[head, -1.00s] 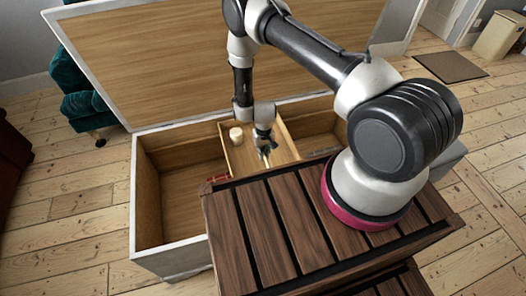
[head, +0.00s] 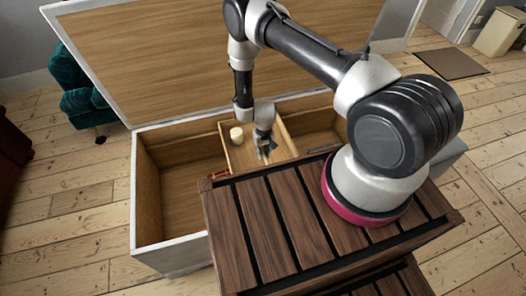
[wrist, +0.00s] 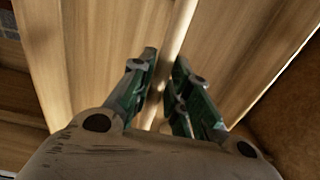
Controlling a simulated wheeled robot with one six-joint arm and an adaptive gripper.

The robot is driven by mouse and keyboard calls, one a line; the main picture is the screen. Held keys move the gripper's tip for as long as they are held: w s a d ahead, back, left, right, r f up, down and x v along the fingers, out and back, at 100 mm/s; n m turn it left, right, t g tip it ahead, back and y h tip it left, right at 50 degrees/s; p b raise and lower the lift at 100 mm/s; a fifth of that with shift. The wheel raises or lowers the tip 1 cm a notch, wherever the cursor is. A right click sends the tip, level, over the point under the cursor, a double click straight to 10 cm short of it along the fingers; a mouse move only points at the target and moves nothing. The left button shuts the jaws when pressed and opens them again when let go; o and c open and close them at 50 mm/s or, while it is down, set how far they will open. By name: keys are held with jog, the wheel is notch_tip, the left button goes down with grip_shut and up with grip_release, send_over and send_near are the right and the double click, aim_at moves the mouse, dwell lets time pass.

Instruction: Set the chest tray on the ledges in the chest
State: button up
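The chest (head: 175,258) stands open with its lid (head: 215,45) raised. The chest tray (head: 283,134) is a light wooden tray inside the chest opening, behind the slatted stand; whether it rests on the ledges cannot be seen. My gripper (head: 266,152) reaches down into the tray. In the wrist view, my gripper (wrist: 167,62) has its two green-grey fingers close on either side of a thin pale bar of the tray (wrist: 180,30), with hardly any gap, so it looks shut on it. The tray's near part is hidden behind the stand.
A small cream cylinder (head: 236,134) is in the tray's back left. A red item (head: 218,173) shows in the chest left of the tray. The chest's left end (head: 180,205) looks empty. The dark slatted stand (head: 265,235) under my arm borders the chest's near side.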

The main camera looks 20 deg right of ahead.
jog(key=o, duration=0.3)
jog(key=shift+r, duration=0.1)
notch_tip(320, 180, up, 12)
jog(key=shift+d, duration=0.15)
dwell(0.6)
jog(key=s+d+r+g, duration=0.1)
jog(key=s+g, duration=0.2)
jog(key=s, duration=0.5)
jog(key=s+d+r+n, duration=0.1)
jog(key=s+d+r, duration=0.15)
jog(key=r, duration=1.25)
jog(key=s+d+r, duration=0.2)
jog(key=d+r, duration=0.1)
jog(key=r, duration=1.3)
jog(key=s+d+r+t, duration=0.2)
jog(key=s+r, duration=0.2)
jog(key=r, duration=0.3)
jog(key=s+d+r+t, duration=0.3)
jog(key=s+r, duration=0.1)
jog(key=r, duration=0.4)
jog(key=s+d+r+m+t, duration=0.1)
jog(key=s+d+r+t, duration=0.1)
jog(key=r, duration=0.6)
jog(key=shift+s+d, duration=0.55)
jog(key=shift+s, duration=0.7)
